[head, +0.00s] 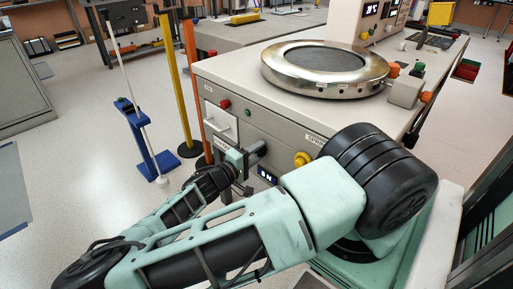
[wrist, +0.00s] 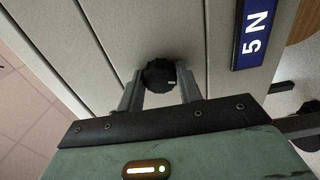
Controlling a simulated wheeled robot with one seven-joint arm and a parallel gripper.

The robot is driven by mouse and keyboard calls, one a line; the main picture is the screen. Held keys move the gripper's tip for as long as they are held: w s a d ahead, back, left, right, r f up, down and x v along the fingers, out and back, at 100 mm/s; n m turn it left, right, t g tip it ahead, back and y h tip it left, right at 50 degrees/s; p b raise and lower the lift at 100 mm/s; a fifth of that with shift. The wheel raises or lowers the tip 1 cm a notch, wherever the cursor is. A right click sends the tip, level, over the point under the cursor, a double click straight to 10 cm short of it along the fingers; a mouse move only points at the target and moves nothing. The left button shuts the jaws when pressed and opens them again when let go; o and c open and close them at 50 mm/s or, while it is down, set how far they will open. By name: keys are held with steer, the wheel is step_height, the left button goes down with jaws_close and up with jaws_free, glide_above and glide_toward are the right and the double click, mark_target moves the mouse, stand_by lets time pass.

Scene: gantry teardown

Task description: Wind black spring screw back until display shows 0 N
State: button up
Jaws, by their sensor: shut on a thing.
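The black spring screw (wrist: 158,75) is a ribbed round knob with a small white mark on its face, on the grey cabinet front in the wrist view. My gripper (wrist: 160,88) is shut on it, one finger on each side. The blue display (wrist: 253,34) beside it reads 5 N. In the head view the display (head: 267,176) is small, and its digit is hard to read.
The grey cabinet (head: 225,80) carries a round metal ring plate (head: 325,65) on top. A yellow knob (head: 302,159) sits right of the display. A blue stand (head: 145,140), a yellow post (head: 175,80) and an orange post (head: 193,85) stand left of it. Floor at the left is open.

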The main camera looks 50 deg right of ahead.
steer(key=shift+n, duration=0.5)
steer(key=o, duration=1)
steer(key=w+a, duration=0.1)
steer(key=a, duration=1.6)
steer(key=shift+a+p, duration=0.2)
steer(key=shift+p, duration=0.25)
